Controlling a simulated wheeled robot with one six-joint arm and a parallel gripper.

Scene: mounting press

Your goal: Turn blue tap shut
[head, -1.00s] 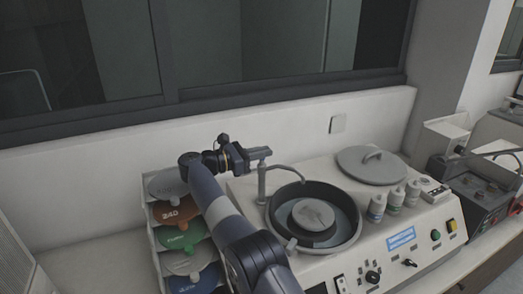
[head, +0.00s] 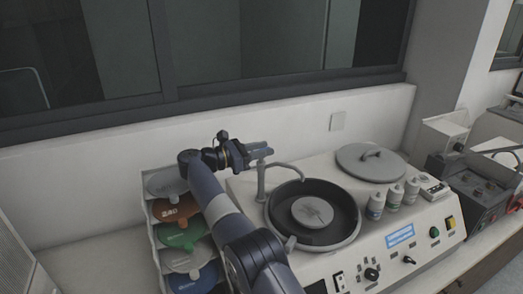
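A thin grey tap (head: 261,182) stands upright at the back left of the grinding machine, with its curved spout reaching right over the dark bowl (head: 347,205). No blue part of the tap can be made out. My gripper (head: 264,151) is at the top of the tap post, pointing right. It appears to be around or touching the tap's top, which it largely hides. The fingers are too small to show whether they are open or shut.
A rack of coloured discs (head: 156,250) stands left of the machine, behind my arm. A round grey lid (head: 371,163) and several small bottles (head: 393,197) sit on the machine's right. The front panel (head: 400,250) has knobs and buttons. The wall is close behind.

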